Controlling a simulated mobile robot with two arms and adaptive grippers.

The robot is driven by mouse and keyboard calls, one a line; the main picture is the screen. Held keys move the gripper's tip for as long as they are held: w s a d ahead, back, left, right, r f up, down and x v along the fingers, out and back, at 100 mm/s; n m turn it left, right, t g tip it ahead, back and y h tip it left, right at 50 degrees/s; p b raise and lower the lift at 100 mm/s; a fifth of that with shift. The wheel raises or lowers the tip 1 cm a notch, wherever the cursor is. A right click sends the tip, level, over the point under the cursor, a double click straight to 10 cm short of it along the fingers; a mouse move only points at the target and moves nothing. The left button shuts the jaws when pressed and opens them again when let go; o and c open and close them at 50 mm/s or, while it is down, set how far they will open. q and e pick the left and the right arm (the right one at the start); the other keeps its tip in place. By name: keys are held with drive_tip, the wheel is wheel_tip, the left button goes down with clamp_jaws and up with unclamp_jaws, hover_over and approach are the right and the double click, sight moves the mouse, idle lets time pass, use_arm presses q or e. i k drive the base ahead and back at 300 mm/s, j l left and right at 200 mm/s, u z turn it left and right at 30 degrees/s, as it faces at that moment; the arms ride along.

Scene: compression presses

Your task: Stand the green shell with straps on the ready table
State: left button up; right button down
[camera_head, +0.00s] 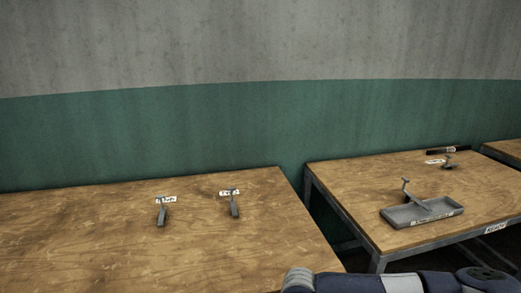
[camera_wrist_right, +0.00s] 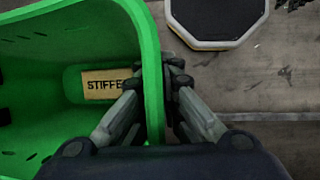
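The green shell (camera_wrist_right: 65,35) fills the left of the right wrist view, its open inside toward the camera. A yellow label reading "STIFFE…" (camera_wrist_right: 103,84) shows inside it, partly covered by a finger. My right gripper (camera_wrist_right: 160,75) has one finger inside and one outside the shell's wall, closed on it. No straps can be made out. In the head view the ready table (camera_head: 345,184), with a "READY" tag (camera_head: 495,228) on its front edge, stands at the right. The shell and both grippers are outside the head view; an arm link of mine crosses its bottom right.
A grey tray (camera_head: 450,213) with a small handled tool sits on the ready table's front part; a small tool (camera_head: 449,162) and dark bar (camera_head: 447,150) lie behind. Another table (camera_head: 90,235) holds two small tools. A dark-topped octagonal object (camera_wrist_right: 218,18) is beyond the shell.

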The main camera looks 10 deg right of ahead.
sight(418, 188)
drive_tip(key=l+u, duration=0.1)
drive_tip(key=l, duration=1.8)
drive_tip(key=l+u, duration=0.1)
drive_tip(key=l, duration=1.8)
